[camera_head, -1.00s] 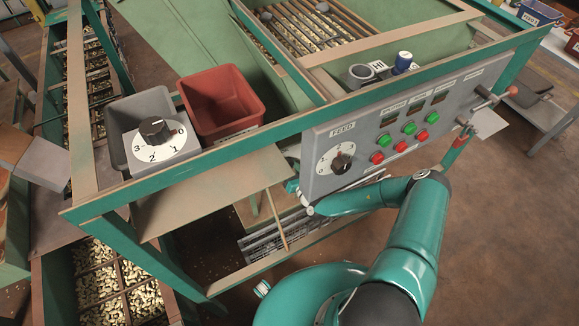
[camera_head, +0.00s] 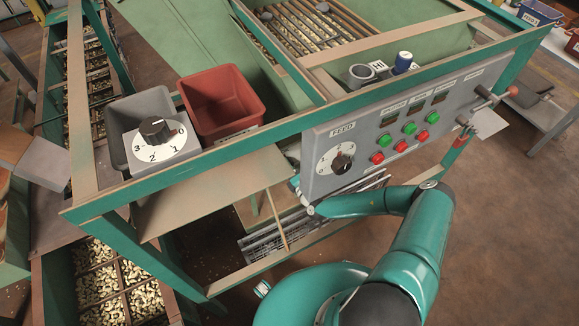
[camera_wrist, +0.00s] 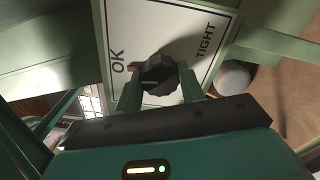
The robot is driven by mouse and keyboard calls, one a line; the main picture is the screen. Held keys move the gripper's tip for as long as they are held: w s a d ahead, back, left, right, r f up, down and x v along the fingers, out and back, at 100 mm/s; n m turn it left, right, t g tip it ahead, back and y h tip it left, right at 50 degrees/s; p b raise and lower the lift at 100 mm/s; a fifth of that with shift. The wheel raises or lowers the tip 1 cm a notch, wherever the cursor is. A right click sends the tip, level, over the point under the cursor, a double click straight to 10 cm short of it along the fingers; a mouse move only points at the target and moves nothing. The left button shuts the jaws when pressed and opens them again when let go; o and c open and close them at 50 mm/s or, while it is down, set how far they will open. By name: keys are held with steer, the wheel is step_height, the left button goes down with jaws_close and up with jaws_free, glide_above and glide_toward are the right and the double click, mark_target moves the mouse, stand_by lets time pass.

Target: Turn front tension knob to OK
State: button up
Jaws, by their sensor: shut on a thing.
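The front tension knob (camera_wrist: 158,75) is black and sits on a white plate (camera_wrist: 195,25) in the wrist view. The plate is printed OK on the left and TIGHT on the right. A small reddish mark at the knob's left side points left, near the word OK; its exact alignment is hard to tell. My gripper (camera_wrist: 160,88) has one finger on each side of the knob and is shut on it. In the head view my arm reaches under the control panel, and the gripper and this knob are hidden there.
The grey control panel (camera_head: 460,100) carries a FEED dial knob (camera_head: 341,162) and several red and green buttons.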

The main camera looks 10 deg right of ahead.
steer(key=shift+m, duration=0.6)
steer(key=o, duration=1)
steer(key=shift+c, duration=0.2)
steer(key=shift+s, duration=0.15)
steer(key=v, duration=1.3)
steer(key=shift+s+d, duration=0.2)
steer(key=shift+s, duration=0.05)
